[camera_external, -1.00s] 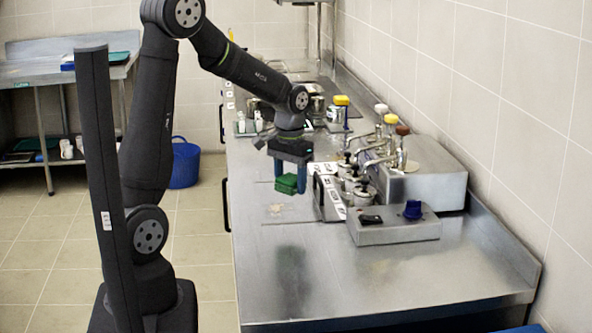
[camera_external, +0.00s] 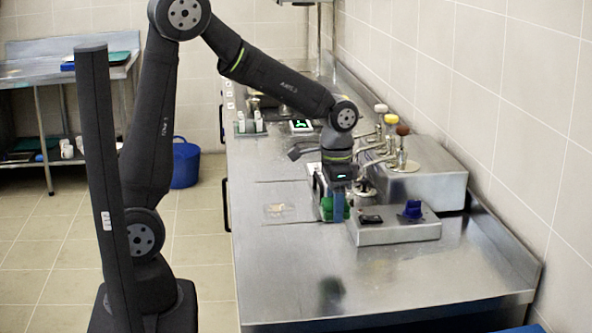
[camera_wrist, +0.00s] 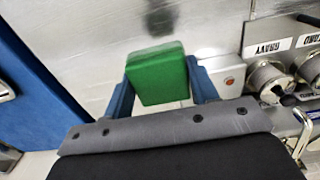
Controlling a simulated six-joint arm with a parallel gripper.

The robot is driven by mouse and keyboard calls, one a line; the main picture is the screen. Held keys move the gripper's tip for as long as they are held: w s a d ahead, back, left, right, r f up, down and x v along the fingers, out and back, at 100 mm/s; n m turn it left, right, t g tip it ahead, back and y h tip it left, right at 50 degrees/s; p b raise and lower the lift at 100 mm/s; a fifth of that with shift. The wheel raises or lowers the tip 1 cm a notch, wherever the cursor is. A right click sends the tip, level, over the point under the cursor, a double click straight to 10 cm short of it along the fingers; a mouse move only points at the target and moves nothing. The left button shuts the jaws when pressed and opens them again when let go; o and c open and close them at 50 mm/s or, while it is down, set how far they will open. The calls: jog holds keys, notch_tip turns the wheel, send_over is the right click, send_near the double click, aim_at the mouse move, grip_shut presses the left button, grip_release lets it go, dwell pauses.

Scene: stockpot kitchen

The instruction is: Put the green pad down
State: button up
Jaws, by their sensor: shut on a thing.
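The green pad (camera_wrist: 158,74) is a small green block held between the two blue fingers of my gripper (camera_wrist: 160,88) in the wrist view. In the external view my gripper (camera_external: 334,207) points down beside the left end of the grey control box, and the green pad (camera_external: 327,209) shows partly behind a finger. The gripper is shut on the pad. I cannot tell whether the pad touches the steel counter (camera_external: 275,275) below it.
The control box (camera_external: 395,229) with a blue knob stands just right of my gripper. Labelled pump dispensers (camera_wrist: 272,78) stand close by, with a steel housing (camera_external: 430,175) behind. The front of the counter is clear. A tiled wall bounds the right.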

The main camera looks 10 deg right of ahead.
send_over(327, 235)
jog(key=f, duration=0.5)
jog(key=shift+w+d, duration=0.2)
jog(key=shift+f, duration=2)
jog(key=shift+f, duration=0.1)
jog(key=shift+f, duration=0.15)
jog(key=o, duration=1)
jog(key=shift+a+f, duration=0.1)
jog(key=shift+c, duration=0.2)
jog(key=shift+o, duration=0.2)
jog(key=shift+s, duration=0.1)
jog(key=shift+s+f, duration=0.1)
jog(key=shift+f, duration=0.05)
notch_tip(327, 235, up, 13)
jog(key=shift+w, duration=0.2)
